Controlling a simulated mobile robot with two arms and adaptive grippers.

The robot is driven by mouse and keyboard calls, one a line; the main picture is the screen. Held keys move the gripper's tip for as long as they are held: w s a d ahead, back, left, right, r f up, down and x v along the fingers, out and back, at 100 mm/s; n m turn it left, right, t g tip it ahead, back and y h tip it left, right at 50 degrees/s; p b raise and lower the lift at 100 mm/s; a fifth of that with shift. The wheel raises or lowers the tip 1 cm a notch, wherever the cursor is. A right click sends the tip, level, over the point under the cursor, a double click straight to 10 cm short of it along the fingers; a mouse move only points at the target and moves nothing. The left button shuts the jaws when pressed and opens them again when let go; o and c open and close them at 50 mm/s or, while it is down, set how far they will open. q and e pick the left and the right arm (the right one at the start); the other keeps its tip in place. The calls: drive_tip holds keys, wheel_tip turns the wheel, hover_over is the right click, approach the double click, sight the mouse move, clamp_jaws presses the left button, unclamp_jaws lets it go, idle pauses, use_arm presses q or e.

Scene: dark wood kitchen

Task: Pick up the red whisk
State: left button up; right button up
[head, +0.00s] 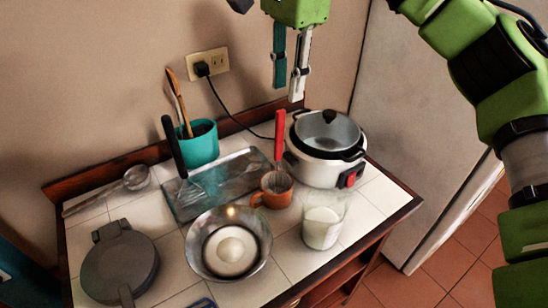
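The red whisk (280,136) stands upright with its wire end down in an orange mug (272,198) on the tiled counter. Its red handle points up, and its lower wires are partly hidden inside the mug. My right gripper (288,90) hangs from the top of the head view, fingers pointing down. It is open and empty, with a gap between the two fingers. In the picture it is just above the top of the red handle; the exact depth between them is hard to tell. My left gripper is not in view.
A rice cooker (318,172) stands right of the mug, a glass of milk (323,228) in front. A teal utensil pot (200,150), metal bowl (196,243) and waffle iron (118,262) crowd the left.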

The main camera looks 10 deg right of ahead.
drive_tip(key=shift+w+a+f, duration=0.1)
drive_tip(key=shift+w+f, duration=0.55)
drive_tip(key=shift+f, duration=0.1)
wheel_tip(320, 180, down, 4)
drive_tip(key=s, duration=0.1)
drive_tip(key=p, duration=0.3)
hover_over(279, 160)
wheel_tip(279, 160, down, 7)
drive_tip(key=shift+w+f, duration=0.1)
drive_tip(key=shift+f, duration=0.5)
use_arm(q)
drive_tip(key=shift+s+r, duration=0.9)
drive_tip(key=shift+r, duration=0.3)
use_arm(e)
clamp_jaws()
